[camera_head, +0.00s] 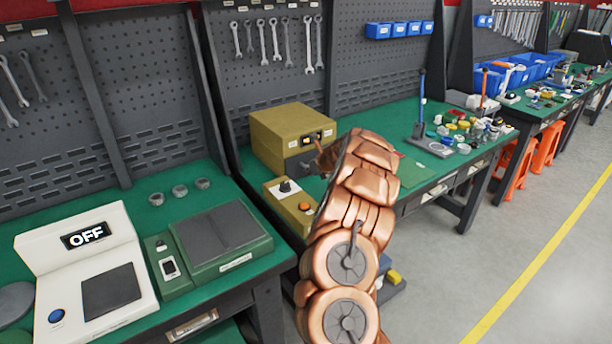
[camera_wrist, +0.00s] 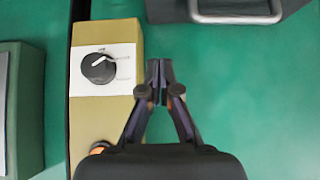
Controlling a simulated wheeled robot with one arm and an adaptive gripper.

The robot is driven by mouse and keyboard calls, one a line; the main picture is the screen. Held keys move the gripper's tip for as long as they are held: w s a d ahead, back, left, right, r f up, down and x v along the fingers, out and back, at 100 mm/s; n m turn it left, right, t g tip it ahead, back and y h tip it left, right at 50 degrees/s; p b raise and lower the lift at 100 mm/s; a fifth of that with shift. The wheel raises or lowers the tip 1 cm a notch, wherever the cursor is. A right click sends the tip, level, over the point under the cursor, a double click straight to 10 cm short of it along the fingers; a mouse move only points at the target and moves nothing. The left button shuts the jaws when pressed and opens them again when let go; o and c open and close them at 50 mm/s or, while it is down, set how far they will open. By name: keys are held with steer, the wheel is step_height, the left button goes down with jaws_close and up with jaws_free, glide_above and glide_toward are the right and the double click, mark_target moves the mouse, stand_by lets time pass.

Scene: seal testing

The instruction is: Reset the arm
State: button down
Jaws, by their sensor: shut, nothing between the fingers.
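My copper-coloured arm reaches up from the lower middle of the head view and bends over the green bench by the yellow machine. My gripper (camera_wrist: 159,82) shows in the wrist view with its two dark fingertips together and nothing between them. It hangs over the green bench top, just right of the yellow control box (camera_wrist: 122,30). That box carries a black rotary knob (camera_wrist: 100,67) on a white plate and an orange button (camera_wrist: 99,148). In the head view the arm hides most of the gripper.
The yellow machine (camera_head: 290,128) stands behind the control box (camera_head: 271,191). A white device reading OFF (camera_head: 130,225) and a green scale-like unit (camera_head: 255,244) stand on the left bench. Several small parts and a blue-handled stand (camera_head: 421,105) are on the right. Open floor (camera_head: 480,250) lies to the right.

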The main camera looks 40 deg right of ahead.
steer(key=shift+v, duration=1.05)
steer(key=shift+a, duration=0.1)
